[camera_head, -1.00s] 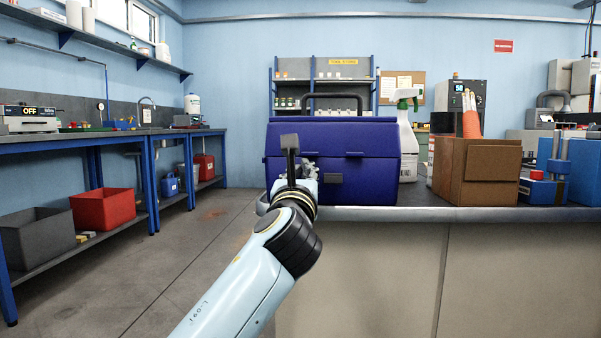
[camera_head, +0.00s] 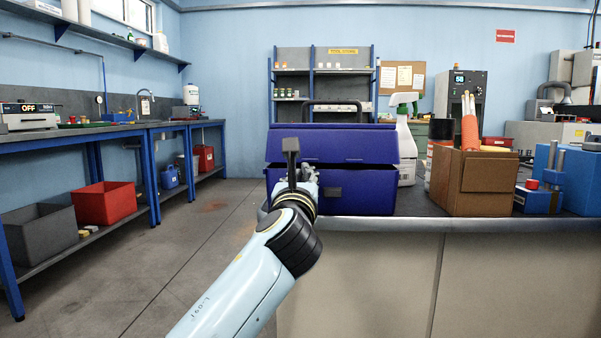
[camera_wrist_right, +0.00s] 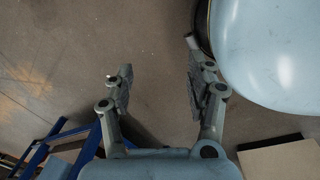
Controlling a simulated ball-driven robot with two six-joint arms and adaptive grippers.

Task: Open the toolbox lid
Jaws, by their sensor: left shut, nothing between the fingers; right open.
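The dark blue toolbox (camera_head: 370,190) stands on the bench at the left end of its top. Its lid (camera_head: 340,147) is slightly raised, with a dark gap between lid and body along the front. A dark carrying handle (camera_head: 335,104) shows above the lid. My left gripper (camera_head: 308,176) is at the toolbox front, left of the latch (camera_head: 333,192). It is shut with nothing seen in it, and my own wrist partly hides it; whether it touches the lid I cannot tell. My right gripper (camera_wrist_right: 158,85) is open and empty above the floor in the right wrist view.
A white spray bottle (camera_head: 404,140) stands right behind the toolbox. A cardboard box (camera_head: 470,190) with orange items and a blue device (camera_head: 560,180) stand further right on the bench (camera_head: 400,222). Open floor (camera_head: 190,260) lies left of the bench.

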